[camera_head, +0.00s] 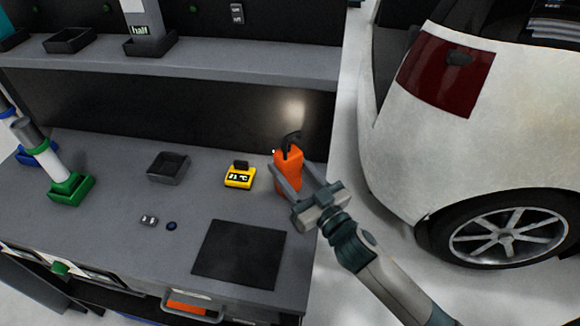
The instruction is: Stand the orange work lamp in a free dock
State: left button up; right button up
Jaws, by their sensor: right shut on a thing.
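The orange work lamp (289,167) is upright with a black hook on top, near the right end of the grey workbench (130,235). My right gripper (285,183) is shut on the lamp, its fingers on either side of the body. I cannot tell whether the lamp's base touches the bench. A black open-topped dock (167,168) on the bench is empty. On the shelf, another black dock (70,40) at the left looks empty. The shelf dock (150,44) beside it holds a grey item labelled "half". My left gripper is not in view.
A white car (480,140) stands close on the right.

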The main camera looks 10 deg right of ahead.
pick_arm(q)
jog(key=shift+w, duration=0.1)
pick_arm(e)
jog(key=shift+f, duration=0.1)
jog(key=o, duration=1.3)
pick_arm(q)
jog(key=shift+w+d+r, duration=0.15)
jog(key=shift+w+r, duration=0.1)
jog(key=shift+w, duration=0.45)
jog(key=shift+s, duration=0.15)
